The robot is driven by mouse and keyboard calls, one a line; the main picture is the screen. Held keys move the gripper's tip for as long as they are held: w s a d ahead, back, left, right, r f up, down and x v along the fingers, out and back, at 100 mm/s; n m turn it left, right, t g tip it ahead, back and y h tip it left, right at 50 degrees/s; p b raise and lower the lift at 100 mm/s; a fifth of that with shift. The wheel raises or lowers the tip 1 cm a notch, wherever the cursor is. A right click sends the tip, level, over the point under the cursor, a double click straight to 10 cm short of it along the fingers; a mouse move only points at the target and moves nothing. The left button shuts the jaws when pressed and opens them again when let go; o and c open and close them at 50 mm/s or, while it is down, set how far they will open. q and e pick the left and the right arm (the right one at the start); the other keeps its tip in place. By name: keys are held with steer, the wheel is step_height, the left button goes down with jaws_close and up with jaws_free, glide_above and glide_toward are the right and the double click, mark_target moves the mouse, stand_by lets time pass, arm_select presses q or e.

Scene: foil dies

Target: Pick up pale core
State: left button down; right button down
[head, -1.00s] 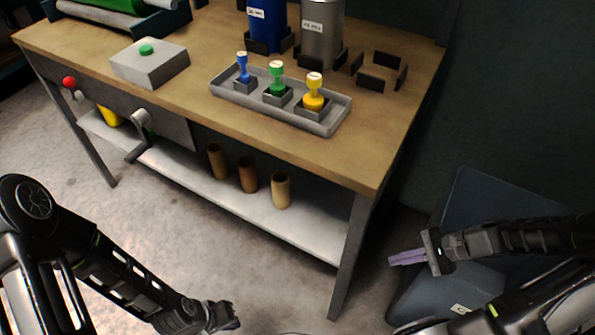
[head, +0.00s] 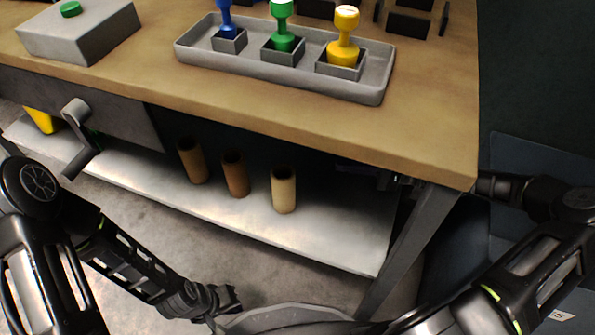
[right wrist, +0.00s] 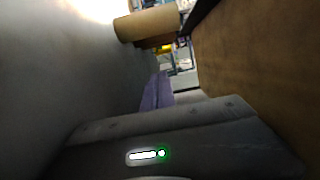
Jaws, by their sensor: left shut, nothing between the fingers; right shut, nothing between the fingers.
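The pale core (head: 284,191) is a light tan hollow tube standing upright on the lower shelf, rightmost of three cores. In the right wrist view the nearest tan tube (right wrist: 148,23), apparently the pale core, lies beyond my fingertips, apart from them. My right gripper, with purple fingers (right wrist: 157,90), is shut and empty. In the head view my right arm reaches in under the right end of the tabletop, which mostly hides that gripper. My left gripper (head: 232,299) is shut and empty, low in front of the shelf.
A brown core (head: 235,175) and a darker core (head: 193,161) stand left of the pale one. The workbench top (head: 440,150) overhangs the lower shelf (head: 340,235). A table leg (head: 408,250) stands at right. A grey tray (head: 375,90) holds blue, green and yellow stamps.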

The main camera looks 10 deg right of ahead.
mark_target(284, 189)
steer(key=shift+s+r, duration=0.1)
steer(key=shift+a, duration=0.1)
steer(key=b+x, duration=0.1)
steer(key=x, duration=0.3)
steer(key=b+x, duration=0.2)
steer(key=x, duration=0.3)
steer(key=shift+f, duration=0.25)
steer(key=shift+s+a+b, duration=0.55)
steer(key=shift+s+a, duration=0.5)
steer(key=shift+a, duration=0.1)
steer(key=shift+s+a+r, duration=0.15)
steer(key=shift+s+a, duration=0.15)
steer(key=shift+s, duration=0.1)
